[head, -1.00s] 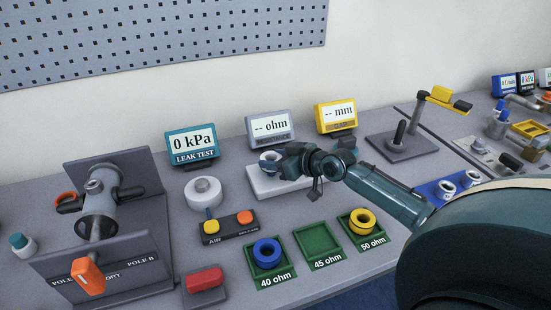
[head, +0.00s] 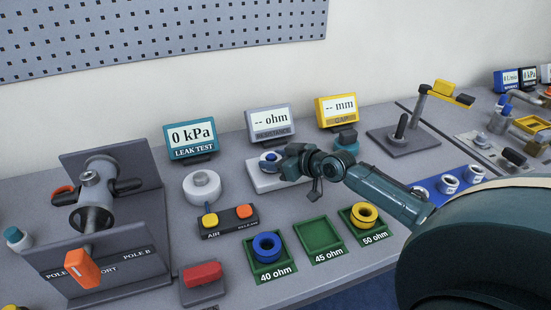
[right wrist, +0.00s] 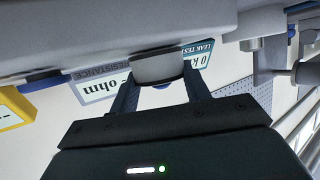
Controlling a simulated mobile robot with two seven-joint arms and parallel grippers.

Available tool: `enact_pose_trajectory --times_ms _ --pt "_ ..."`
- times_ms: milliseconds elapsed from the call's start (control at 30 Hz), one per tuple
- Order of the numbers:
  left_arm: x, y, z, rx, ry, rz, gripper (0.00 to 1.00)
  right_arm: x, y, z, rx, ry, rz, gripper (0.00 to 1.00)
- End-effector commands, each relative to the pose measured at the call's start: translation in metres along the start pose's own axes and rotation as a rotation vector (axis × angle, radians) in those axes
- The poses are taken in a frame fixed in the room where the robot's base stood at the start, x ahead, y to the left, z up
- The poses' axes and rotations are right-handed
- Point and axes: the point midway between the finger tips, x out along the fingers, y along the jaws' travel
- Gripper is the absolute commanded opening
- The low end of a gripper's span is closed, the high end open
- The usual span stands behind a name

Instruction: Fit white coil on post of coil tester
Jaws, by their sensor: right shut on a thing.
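The white coil (right wrist: 155,68) is between the fingers of my right gripper (head: 283,160), which is shut on it. The coil is over the white base (head: 257,182) of the coil tester, in front of the grey resistance display (head: 270,121), which reads "-- ohm". A blue post tip (head: 268,156) shows at the coil. In the right wrist view a bit of blue pokes out past the coil's far rim, so the coil appears to be around the post. Whether it rests fully on the base is hard to tell. My left gripper is not in view.
Green trays in front hold a blue coil (head: 267,246) at 40 ohm and a yellow coil (head: 364,214) at 50 ohm; the 45 ohm tray (head: 319,236) is empty. The air switch box (head: 227,221) is left.

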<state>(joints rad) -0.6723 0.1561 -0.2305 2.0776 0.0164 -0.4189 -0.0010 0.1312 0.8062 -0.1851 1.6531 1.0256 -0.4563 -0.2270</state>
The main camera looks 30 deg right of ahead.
Motion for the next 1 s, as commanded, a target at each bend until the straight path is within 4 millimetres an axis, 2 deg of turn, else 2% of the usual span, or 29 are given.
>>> enact_pose_trajectory --times_ms 33,433,467,500,767,1000 --pt "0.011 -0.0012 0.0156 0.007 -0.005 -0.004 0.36 0.0021 0.0003 0.0046 -0.001 0.001 0.0 0.22" --pt "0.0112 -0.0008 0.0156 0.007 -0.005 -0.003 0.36 0.0022 0.0002 0.0049 0.0 0.001 0.0 0.22" --pt "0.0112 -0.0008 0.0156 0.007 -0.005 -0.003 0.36 0.0022 0.0002 0.0049 0.0 0.001 0.0 0.49" --pt "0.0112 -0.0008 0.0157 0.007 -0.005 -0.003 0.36 0.0022 0.0002 0.0049 0.0 0.001 0.0 0.52" --pt "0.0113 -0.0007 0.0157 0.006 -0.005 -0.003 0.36 0.0023 0.0001 0.0053 0.0 0.001 0.0 0.72" --pt "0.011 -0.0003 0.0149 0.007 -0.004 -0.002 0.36 0.0024 -0.0001 0.0061 0.0 -0.001 0.0 0.72"
